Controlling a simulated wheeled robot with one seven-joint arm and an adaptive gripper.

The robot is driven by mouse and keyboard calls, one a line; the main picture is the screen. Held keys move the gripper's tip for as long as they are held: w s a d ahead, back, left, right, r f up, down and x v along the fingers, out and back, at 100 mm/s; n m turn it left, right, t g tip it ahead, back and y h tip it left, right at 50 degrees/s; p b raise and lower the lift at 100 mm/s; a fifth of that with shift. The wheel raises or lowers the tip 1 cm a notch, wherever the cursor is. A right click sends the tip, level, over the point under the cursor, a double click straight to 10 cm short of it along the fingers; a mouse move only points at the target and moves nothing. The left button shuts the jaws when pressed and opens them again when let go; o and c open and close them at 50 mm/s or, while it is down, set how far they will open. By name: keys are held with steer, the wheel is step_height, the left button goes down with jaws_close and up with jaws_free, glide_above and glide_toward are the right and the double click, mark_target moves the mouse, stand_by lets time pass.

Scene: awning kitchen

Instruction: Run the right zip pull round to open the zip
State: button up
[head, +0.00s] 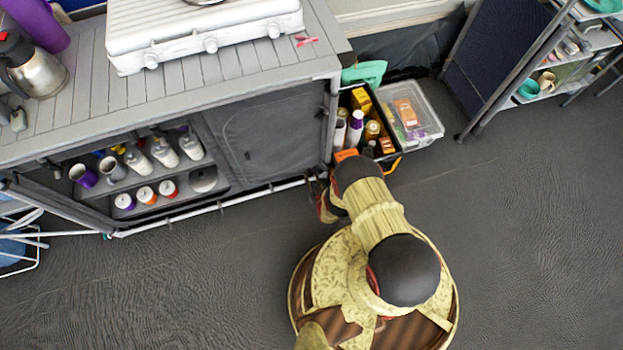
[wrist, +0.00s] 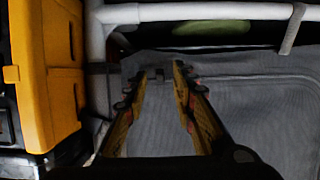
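The grey fabric door (head: 275,140) fills the right part of the cabinet front in the head view and looks closed. In the wrist view the fabric (wrist: 260,115) fills the centre and right, with a seam running across it. My gripper (wrist: 159,70) points at this fabric, its two fingers apart. A small dark piece (wrist: 158,76), possibly the right zip pull, shows between the fingertips. I cannot tell whether either finger touches it. In the head view my arm reaches to the cabinet's right end and hides most of my gripper.
A dark crate (head: 397,158) of bottles and boxes and a clear bin (head: 429,126) stand right of the cabinet. A yellow-orange box (wrist: 50,75) is close on the left in the wrist view. A white frame bar (wrist: 200,12) crosses above. Floor in front is clear.

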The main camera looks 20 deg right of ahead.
steer(key=shift+c, duration=0.3)
jaws_close()
stand_by(0.6)
